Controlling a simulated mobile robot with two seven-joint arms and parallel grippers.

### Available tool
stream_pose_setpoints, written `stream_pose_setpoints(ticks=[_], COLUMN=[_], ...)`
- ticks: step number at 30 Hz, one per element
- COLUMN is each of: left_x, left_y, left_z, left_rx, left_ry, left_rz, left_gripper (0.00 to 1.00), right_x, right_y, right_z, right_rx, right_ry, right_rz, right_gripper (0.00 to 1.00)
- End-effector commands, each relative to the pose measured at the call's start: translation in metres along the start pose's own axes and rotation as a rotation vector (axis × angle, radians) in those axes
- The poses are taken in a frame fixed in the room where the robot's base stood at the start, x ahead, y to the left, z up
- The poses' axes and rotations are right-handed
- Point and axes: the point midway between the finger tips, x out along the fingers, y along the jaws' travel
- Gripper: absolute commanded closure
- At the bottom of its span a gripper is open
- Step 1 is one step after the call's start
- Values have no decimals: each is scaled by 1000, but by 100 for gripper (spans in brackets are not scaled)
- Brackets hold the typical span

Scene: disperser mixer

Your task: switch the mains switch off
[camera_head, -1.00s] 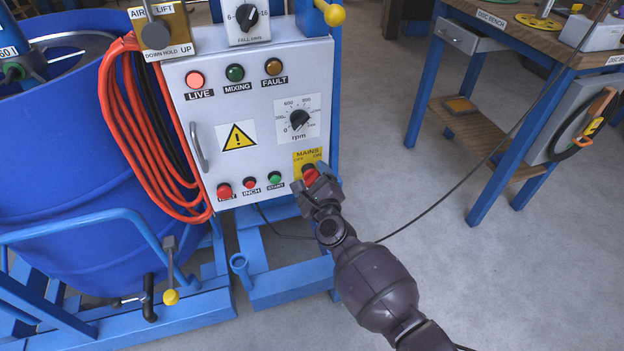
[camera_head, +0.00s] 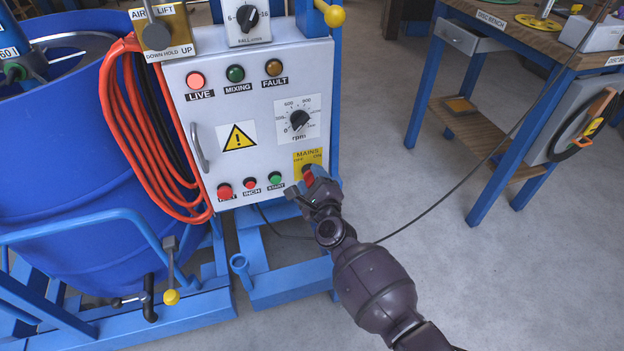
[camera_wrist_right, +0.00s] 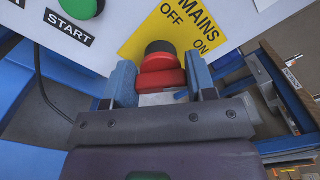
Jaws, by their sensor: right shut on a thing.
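The mains switch (camera_head: 308,177) is a red handle on a black base, set on a yellow plate (camera_head: 307,156) marked MAINS, OFF and ON at the lower right of the grey control panel. My right gripper (camera_head: 314,188) is at the switch and partly covers it. In the right wrist view, the two blue-grey fingers of my right gripper (camera_wrist_right: 160,85) stand on either side of the red handle of the mains switch (camera_wrist_right: 163,80), shut on it. Which mark the handle points at cannot be told. My left gripper is out of view.
The LIVE lamp (camera_head: 195,80) glows red-pink. Orange hose (camera_head: 130,130) hangs at the panel's left, beside a blue drum (camera_head: 60,190).

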Motion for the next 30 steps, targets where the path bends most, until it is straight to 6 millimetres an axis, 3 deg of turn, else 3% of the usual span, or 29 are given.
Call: stream_pose_setpoints(ticks=[30], left_x=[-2], left_y=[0], left_z=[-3], left_rx=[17], left_ry=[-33], left_rz=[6], left_gripper=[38], right_x=[0], right_y=[3], right_z=[-2], right_rx=[-958], right_ry=[1], right_rz=[-1], right_gripper=[73])
